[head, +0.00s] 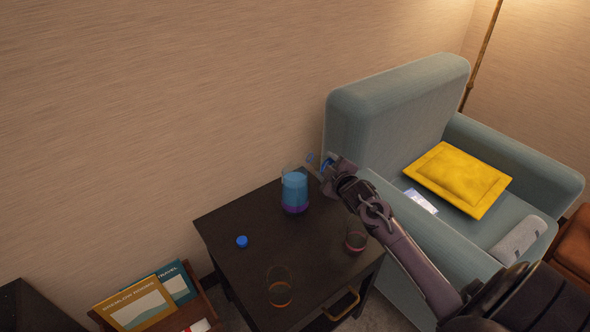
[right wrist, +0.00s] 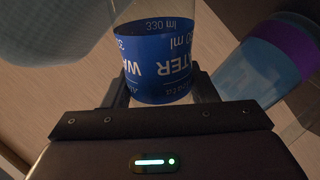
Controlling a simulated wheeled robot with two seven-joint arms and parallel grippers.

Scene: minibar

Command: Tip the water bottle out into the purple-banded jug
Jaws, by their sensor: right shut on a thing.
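The purple-banded jug (head: 294,192) stands upright on the dark table, with blue contents and the purple band at its base. In the right wrist view the jug (right wrist: 262,70) is at the right, beside the bottle. My right gripper (head: 328,172) is shut on the water bottle (head: 326,164), up and to the right of the jug's rim. The bottle (right wrist: 158,60) has a blue label and shows between the fingers in the right wrist view. It looks tilted, with its narrow end toward the jug's side. I cannot see any stream. My left gripper is not in view.
A blue cap (head: 241,242) lies on the table (head: 235,220). An orange-banded glass (head: 279,290) and a red-banded glass (head: 356,240) stand nearer the front. A teal armchair (head: 395,105) with a yellow cushion (head: 458,180) is at the right. A magazine rack is at lower left.

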